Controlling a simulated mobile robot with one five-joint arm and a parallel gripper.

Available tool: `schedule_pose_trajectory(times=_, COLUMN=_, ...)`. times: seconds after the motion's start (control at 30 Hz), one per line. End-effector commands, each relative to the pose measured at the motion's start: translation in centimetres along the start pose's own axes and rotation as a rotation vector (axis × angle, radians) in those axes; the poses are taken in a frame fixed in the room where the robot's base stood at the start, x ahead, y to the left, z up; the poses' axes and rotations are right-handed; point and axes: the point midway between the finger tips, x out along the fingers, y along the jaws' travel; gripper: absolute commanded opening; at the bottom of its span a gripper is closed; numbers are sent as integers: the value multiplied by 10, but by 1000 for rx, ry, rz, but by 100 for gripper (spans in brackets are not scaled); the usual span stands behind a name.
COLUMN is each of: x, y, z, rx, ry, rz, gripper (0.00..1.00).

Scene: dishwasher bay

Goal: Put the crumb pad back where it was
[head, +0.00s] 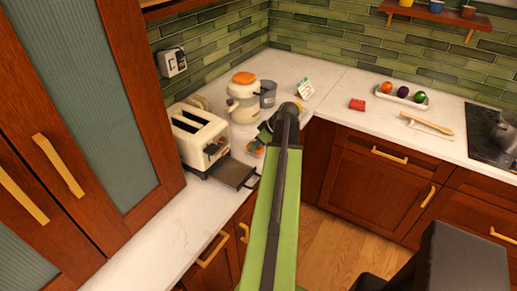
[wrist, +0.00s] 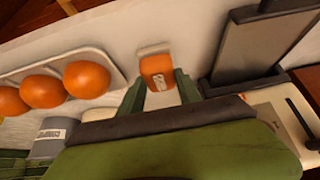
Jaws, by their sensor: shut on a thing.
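My gripper (head: 258,144) is beside the toaster, low over the left counter. In the wrist view its fingers (wrist: 159,86) are shut on a small orange block (wrist: 157,68) with a white label and a pale edge. I cannot tell for certain that this block is the crumb pad. My arm hides part of the gripper in the head view. The cream toaster (head: 199,137) stands just left of the gripper. A dark flat tray (head: 235,173) sticks out from its base; the tray also shows in the wrist view (wrist: 262,50).
A white canister with an orange lid (head: 243,98) and a grey bin (head: 268,93) stand behind the gripper. In the wrist view, oranges (wrist: 86,79) lie in a white tray. The front left counter (head: 160,240) is clear. A tall cabinet (head: 80,120) borders the left.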

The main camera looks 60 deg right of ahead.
Motion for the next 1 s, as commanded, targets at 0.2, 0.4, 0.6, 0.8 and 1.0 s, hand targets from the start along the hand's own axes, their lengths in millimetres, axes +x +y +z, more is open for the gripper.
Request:
schedule_pose_trajectory(times=0.2, x=-1, y=0, z=0, rx=0, ry=0, rz=0, gripper=0)
schedule_pose_trajectory(times=0.4, x=1, y=0, z=1, rx=0, ry=0, rz=0, gripper=52)
schedule_pose_trajectory(times=0.6, x=1, y=0, z=1, rx=-1, ry=0, rz=0, gripper=62)
schedule_pose_trajectory(times=0.8, x=0, y=0, z=0, rx=-1, ry=0, rz=-1, gripper=62)
schedule_pose_trajectory(times=1.0, x=-21, y=-1, z=-4, rx=0, ry=0, rz=0, gripper=62)
